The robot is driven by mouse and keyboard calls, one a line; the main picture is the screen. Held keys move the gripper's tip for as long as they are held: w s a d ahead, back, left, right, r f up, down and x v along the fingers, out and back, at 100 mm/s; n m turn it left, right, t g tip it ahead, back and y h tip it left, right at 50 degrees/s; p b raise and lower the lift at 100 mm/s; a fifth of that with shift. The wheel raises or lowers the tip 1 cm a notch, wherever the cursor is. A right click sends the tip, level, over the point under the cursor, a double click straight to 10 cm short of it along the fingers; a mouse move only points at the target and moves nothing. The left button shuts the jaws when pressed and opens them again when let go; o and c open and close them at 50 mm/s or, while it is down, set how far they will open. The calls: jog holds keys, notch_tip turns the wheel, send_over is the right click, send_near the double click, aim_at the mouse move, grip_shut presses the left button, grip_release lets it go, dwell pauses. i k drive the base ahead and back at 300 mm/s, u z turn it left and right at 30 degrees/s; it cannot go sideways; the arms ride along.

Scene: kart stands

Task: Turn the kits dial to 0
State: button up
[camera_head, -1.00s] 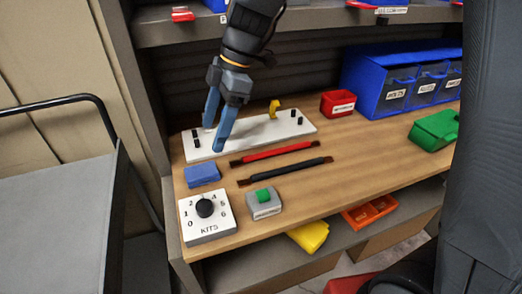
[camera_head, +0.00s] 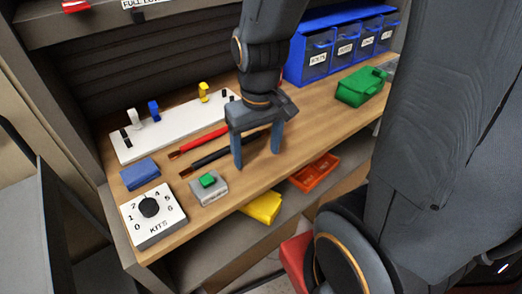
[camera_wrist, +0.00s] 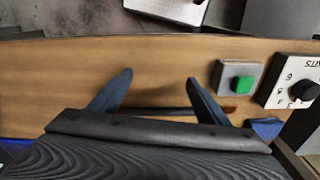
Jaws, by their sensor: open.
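The kits dial is a black round knob (camera_head: 149,207) on a white square plate (camera_head: 157,232) marked with numbers and KITS, at the front left of the wooden bench. It also shows at the right edge of the wrist view, as a black knob (camera_wrist: 304,90). I cannot tell which number the knob points to. My gripper (camera_head: 257,158) is open, with blue fingers pointing down over the bench, right of the dial and apart from it. In the wrist view its fingers (camera_wrist: 160,78) are spread with nothing held between them.
A grey box with a green button (camera_head: 208,182) lies between the dial and my gripper. A blue block (camera_head: 140,174) sits behind the dial. Red (camera_head: 199,142) and black (camera_head: 213,156) tools lie behind. A white board (camera_head: 177,128) with levers stands further back. A green box (camera_head: 361,86) is at right.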

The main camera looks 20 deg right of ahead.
aim_at(149, 207)
jog(key=z, duration=0.55)
jog(key=k, duration=0.4)
jog(key=u, duration=1.85)
jog(key=k, duration=0.9)
jog(key=z, duration=0.2)
jog(key=i, duration=0.5)
jog(key=z, duration=0.05)
